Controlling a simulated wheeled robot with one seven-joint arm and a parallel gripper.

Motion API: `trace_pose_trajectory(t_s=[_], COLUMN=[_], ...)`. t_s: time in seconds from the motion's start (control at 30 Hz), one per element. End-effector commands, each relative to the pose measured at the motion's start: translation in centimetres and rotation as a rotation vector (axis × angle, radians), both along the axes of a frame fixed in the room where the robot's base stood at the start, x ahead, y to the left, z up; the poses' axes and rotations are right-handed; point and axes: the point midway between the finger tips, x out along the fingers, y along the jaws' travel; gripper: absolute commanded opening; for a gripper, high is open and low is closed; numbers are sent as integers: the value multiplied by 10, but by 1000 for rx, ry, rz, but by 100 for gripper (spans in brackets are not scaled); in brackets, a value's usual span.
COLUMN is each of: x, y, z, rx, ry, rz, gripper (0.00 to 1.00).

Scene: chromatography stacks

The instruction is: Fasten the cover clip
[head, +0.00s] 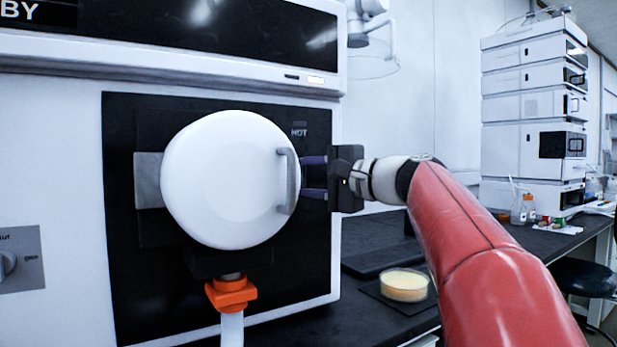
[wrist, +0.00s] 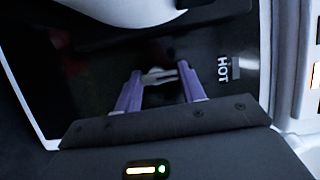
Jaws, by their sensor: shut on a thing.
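The round white cover (head: 215,180) sits against the black front panel of the instrument, with a grey upright handle (head: 287,181) on its right side. My gripper (head: 308,178) is at the cover's right edge, its purple fingers pointing left behind the handle. In the wrist view, the fingers (wrist: 160,78) are shut on a small pale grey piece (wrist: 159,74), which looks like the cover clip. In the head view the clip is hidden by the cover and fingers. The cover's white edge (wrist: 130,8) shows at the top of the wrist view.
A "HOT" mark (head: 299,130) is on the panel above my fingers. An orange fitting (head: 231,293) on a white tube is below the cover. A dish of yellowish material (head: 404,284) stands on the dark bench at right. An instrument stack (head: 525,110) is farther back.

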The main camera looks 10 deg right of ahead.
Motion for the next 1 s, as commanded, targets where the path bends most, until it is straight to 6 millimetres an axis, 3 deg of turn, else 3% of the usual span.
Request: trace_pose_trajectory(t_s=[0.3, 0.33, 0.5, 0.8, 1.0], x=[0, 0, 0, -2, -22], y=[1, 1, 1, -1, -19], z=[-1, -1, -1, 0, -1], rx=[-5, -5, -3, -2, -2], ry=[1, 1, 0, -1, -1], rz=[3, 3, 2, 0, -2], gripper=[17, 41, 62, 62, 62])
